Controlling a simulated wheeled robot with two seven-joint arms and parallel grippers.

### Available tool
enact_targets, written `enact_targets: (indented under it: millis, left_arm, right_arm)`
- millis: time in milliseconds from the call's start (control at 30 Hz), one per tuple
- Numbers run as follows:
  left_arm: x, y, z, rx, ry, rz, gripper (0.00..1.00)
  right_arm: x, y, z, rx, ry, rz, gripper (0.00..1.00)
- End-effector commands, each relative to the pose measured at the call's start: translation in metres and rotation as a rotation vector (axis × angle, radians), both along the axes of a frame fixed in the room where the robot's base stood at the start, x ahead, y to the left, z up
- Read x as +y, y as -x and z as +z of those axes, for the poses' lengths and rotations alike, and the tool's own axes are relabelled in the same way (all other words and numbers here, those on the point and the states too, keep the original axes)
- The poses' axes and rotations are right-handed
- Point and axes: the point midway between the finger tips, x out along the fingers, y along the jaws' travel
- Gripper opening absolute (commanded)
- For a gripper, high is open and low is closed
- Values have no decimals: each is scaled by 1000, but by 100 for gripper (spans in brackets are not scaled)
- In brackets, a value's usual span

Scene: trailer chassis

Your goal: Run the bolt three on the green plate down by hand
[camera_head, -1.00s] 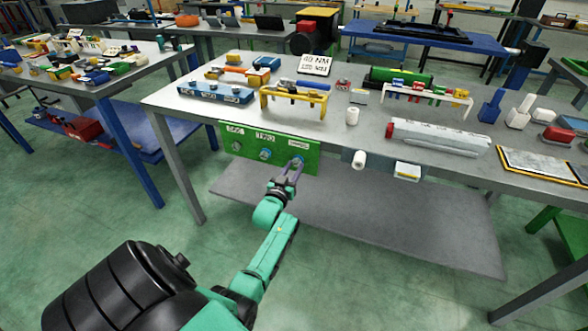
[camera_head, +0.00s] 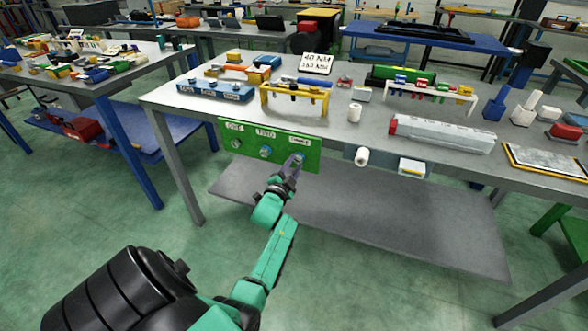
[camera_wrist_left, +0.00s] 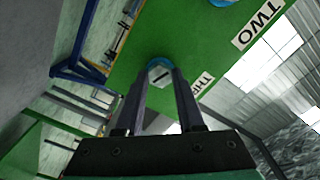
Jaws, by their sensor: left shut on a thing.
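The green plate (camera_head: 250,147) hangs upright at the front edge of the table, with labels for one, two and three. Bolt one (camera_head: 236,143) and bolt two (camera_head: 265,152) sit under their labels. My left gripper (camera_head: 297,163) is at bolt three, at the right end of the plate. In the left wrist view its two fingers (camera_wrist_left: 161,85) are shut on bolt three (camera_wrist_left: 160,72), a hex head with a dark slot mark and blue around it. My right gripper is not in view.
The table (camera_head: 355,125) above the plate carries a yellow rack (camera_head: 295,91), a blue block (camera_head: 215,90), a white-and-red box (camera_head: 442,135) and a torque sign (camera_head: 316,63). A grey lower shelf (camera_head: 370,215) lies below. Open floor is at the left.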

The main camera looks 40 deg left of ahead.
Motion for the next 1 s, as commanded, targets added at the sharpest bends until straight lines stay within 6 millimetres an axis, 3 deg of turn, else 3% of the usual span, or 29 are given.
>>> enact_targets:
  millis: [33,600,1000]
  left_arm:
    - [-2,1,-10,26,-34,-1,0]
    - [-2,1,-10,187,-492,-6,0]
    - [-3,1,-8,232,-620,-9,0]
  right_arm:
    - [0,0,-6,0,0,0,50]
    - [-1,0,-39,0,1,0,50]
    - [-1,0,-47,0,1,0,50]
